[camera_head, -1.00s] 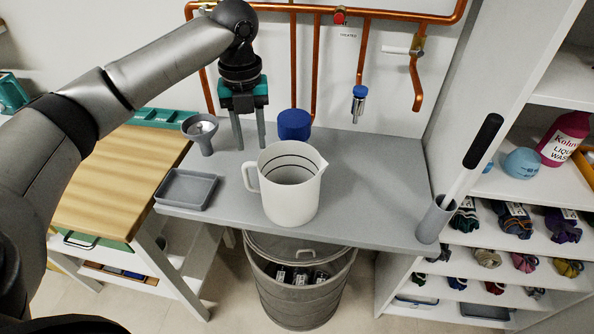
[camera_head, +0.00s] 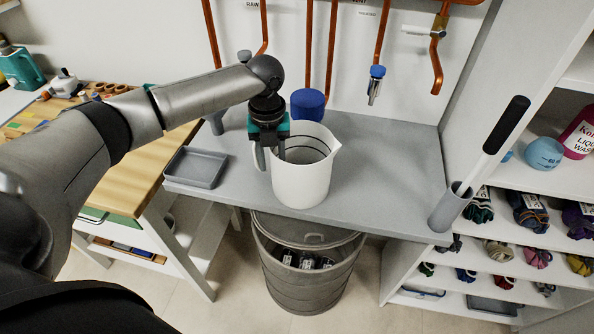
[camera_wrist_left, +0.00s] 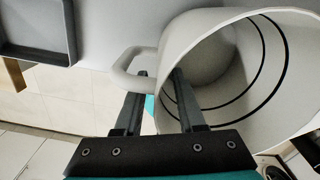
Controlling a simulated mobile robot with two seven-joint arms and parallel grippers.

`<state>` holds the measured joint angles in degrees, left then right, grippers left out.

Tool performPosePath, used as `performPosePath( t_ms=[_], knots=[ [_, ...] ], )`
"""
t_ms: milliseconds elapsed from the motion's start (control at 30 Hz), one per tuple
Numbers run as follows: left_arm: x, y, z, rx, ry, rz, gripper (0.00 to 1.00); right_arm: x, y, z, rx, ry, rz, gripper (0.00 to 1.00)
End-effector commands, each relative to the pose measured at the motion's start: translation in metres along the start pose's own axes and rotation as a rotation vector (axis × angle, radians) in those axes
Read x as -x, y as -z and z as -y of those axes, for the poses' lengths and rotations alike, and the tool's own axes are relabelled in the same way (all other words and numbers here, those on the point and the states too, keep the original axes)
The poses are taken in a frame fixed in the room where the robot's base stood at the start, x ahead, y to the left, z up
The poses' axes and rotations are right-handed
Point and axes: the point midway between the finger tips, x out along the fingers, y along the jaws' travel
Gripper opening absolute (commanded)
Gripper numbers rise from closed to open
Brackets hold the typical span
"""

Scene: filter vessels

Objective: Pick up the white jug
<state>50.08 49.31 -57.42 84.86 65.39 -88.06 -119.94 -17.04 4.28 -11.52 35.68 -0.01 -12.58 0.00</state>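The white jug (camera_head: 302,182) stands upright on the grey counter. Its handle (camera_head: 259,156) is on the left and its spout points right. My left gripper (camera_head: 270,153) points down at the handle side of the jug. In the left wrist view its fingers (camera_wrist_left: 159,75) are apart, one outside by the handle (camera_wrist_left: 124,72) and one over the mouth of the jug (camera_wrist_left: 235,70), with the jug's wall between them. I cannot tell whether they touch it. In the head view the arm hides part of the rim. My right gripper is not in view.
A grey tray (camera_head: 195,167) lies left of the jug, and a blue cylinder (camera_head: 307,104) stands behind it. A grey holder (camera_head: 449,207) with a black-handled tool is at the right edge. A metal bin (camera_head: 308,277) stands below. The counter right of the jug is clear.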

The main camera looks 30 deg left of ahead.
Motion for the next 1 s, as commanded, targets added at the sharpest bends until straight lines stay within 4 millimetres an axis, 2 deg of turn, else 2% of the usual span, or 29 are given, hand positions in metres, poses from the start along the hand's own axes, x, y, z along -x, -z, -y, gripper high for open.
performPosePath(
  t_ms=[33, 133, 400, 733, 1000],
  knots=[
    [-0.0086, 0.0001, -0.001, 0.001, -0.001, -0.001, 0.39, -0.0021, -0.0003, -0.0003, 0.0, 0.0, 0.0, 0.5],
    [-0.0164, -0.0001, -0.0013, 0.001, -0.002, 0.001, 0.39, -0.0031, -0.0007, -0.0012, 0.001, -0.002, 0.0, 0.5],
    [-0.0179, -0.0002, -0.0011, 0.0, 0.0, 0.002, 0.38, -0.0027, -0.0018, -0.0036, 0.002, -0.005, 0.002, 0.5],
    [-0.0176, -0.0002, -0.001, 0.0, 0.0, 0.002, 0.0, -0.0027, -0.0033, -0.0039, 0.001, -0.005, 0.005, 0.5],
    [-0.0175, -0.0002, -0.0011, 0.0, 0.0, 0.002, 0.0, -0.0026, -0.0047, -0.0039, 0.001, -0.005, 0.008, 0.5]
  ],
)
